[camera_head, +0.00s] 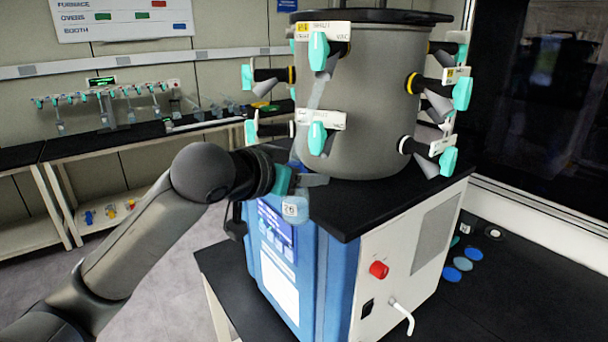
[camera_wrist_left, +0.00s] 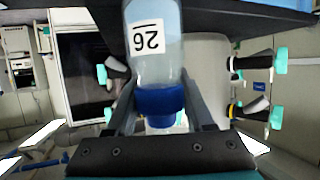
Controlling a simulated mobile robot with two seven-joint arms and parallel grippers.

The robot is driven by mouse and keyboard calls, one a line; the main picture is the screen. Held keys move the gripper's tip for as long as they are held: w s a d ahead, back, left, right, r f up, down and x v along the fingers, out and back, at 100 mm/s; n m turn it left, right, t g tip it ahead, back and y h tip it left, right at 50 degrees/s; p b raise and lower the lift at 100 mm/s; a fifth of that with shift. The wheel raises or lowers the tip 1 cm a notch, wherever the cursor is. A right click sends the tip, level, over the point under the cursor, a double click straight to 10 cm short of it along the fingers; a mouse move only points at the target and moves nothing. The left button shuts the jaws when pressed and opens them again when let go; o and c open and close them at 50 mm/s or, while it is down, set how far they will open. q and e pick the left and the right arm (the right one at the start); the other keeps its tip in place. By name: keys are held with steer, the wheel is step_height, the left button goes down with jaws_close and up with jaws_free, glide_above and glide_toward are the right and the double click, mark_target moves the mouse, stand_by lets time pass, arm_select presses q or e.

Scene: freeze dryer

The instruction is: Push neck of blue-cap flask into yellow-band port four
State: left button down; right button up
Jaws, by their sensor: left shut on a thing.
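The clear flask (camera_wrist_left: 158,70) with the blue cap (camera_wrist_left: 160,101) carries a white label reading 26. In the head view the flask (camera_head: 296,209) hangs by the front corner of the freeze dryer's black top. My left gripper (camera_head: 305,180) is shut on it; in the left wrist view its fingers (camera_wrist_left: 163,112) close around the blue cap. The grey drum (camera_head: 365,105) has several ports with teal valve handles. Some show yellow bands, such as one on the left (camera_head: 292,75) and one on the right (camera_head: 411,84). I cannot tell which is port four. My right gripper is out of view.
The blue cabinet (camera_head: 310,265) stands below the drum, with a red knob (camera_head: 379,270) and a white hose (camera_head: 403,315) on its side. Blue discs (camera_head: 462,264) lie on the black bench at right. A rear bench (camera_head: 120,140) holds a rack with teal valves.

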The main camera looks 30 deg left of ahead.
arm_select(q)
steer(key=shift+r+p, duration=0.1)
steer(key=shift+p, duration=0.2)
stand_by(0.4)
steer(key=shift+w+r+p, duration=0.45)
steer(key=shift+w+p, duration=0.05)
steer(key=shift+p, duration=0.25)
steer(key=shift+w+a+r, duration=0.2)
steer(key=shift+w+r, duration=0.45)
steer(key=shift+r, duration=0.2)
stand_by(1.2)
